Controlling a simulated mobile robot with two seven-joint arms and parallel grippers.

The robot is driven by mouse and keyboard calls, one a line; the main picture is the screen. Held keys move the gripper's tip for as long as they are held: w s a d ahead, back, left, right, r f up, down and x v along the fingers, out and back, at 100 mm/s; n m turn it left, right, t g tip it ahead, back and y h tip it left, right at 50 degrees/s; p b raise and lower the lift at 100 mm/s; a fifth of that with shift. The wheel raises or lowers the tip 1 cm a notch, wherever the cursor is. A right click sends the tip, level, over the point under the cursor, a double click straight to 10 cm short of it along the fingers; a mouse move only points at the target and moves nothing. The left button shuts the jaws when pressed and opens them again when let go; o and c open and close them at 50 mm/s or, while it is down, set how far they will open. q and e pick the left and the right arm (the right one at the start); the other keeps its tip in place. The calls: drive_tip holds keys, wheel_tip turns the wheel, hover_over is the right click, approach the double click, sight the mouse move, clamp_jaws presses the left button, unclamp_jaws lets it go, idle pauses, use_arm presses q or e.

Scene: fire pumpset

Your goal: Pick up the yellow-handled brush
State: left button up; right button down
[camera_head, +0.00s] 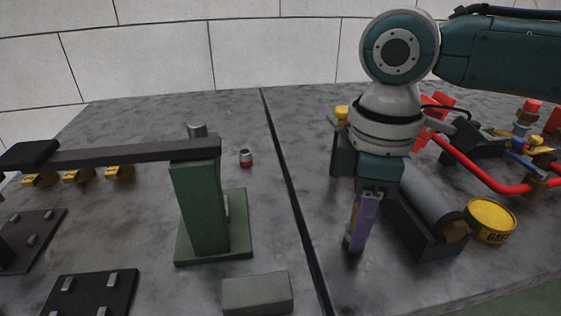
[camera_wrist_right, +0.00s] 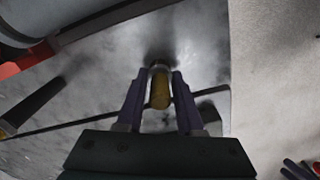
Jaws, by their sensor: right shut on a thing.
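My right gripper (camera_head: 354,246) points down over the grey table, just left of a grey cylinder in a black holder. In the right wrist view its purple fingers (camera_wrist_right: 160,88) are shut on a yellow-brown handle (camera_wrist_right: 160,93), which looks like that of the yellow-handled brush. The handle sits between the two fingertips. In the head view the fingers hide most of it, and I cannot make out bristles. I cannot tell whether it touches the table. My left gripper is not in view.
The grey cylinder (camera_head: 432,201) lies close to the right gripper, with a yellow tin (camera_head: 490,221) beyond it. Red pipework (camera_head: 470,172) stands at right. A green post (camera_head: 199,211) carries a dark bar at left. A grey block (camera_head: 257,293) lies in front.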

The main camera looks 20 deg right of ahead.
drive_tip(key=shift+r, duration=0.1)
wheel_tip(320, 180, up, 20)
drive_tip(key=p, duration=0.3)
drive_tip(key=shift+p, duration=0.35)
